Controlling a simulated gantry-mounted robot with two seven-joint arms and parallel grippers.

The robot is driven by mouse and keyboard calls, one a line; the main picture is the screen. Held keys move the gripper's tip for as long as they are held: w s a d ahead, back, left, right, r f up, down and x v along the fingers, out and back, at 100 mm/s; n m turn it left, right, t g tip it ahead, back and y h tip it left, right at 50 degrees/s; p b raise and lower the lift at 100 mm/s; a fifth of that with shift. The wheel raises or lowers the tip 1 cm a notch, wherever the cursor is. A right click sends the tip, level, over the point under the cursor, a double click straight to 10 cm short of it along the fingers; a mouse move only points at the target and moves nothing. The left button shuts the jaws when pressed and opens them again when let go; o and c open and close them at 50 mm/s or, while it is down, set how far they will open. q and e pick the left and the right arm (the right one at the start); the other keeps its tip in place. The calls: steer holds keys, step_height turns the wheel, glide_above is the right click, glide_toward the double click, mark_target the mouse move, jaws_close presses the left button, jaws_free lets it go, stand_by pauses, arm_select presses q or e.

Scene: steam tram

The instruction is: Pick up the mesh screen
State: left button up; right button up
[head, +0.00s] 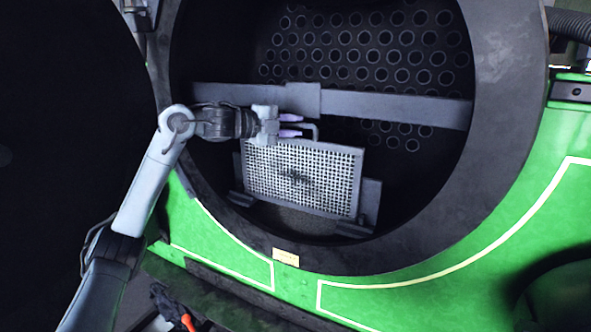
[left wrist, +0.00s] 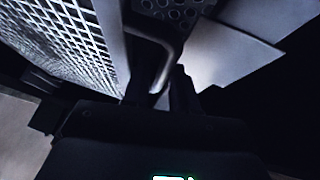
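The mesh screen (head: 300,178) is a grey framed grid with a dark patch in its middle. It stands tilted inside the round opening, its lower edge by small brackets. A bent bar handle (head: 317,131) is at its top edge. My left gripper (head: 297,125) is at this handle, its two purple-tipped fingers apart, one on each side of the bar. In the left wrist view the mesh screen (left wrist: 75,35) fills the upper left, and the handle (left wrist: 167,62) runs down between the dark fingers (left wrist: 158,92). Contact cannot be made out. My right gripper is not in view.
A grey crossbar (head: 400,107) spans the opening just above the screen. Behind it is a plate with many round tube holes (head: 365,45). The thick dark rim (head: 505,120) surrounds the opening, with green bodywork (head: 470,250) below. A large dark shape fills the left.

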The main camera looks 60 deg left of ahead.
arm_select(q)
steer(key=shift+w+r+p, duration=0.1)
steer(key=shift+w+p, duration=0.5)
steer(key=shift+w, duration=0.55)
steer(key=shift+w+f, duration=0.25)
steer(key=shift+w, duration=0.3)
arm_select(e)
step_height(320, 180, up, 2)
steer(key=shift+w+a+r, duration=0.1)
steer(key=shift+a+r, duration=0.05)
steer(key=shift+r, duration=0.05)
arm_select(q)
steer(key=shift+c, duration=0.2)
jaws_close()
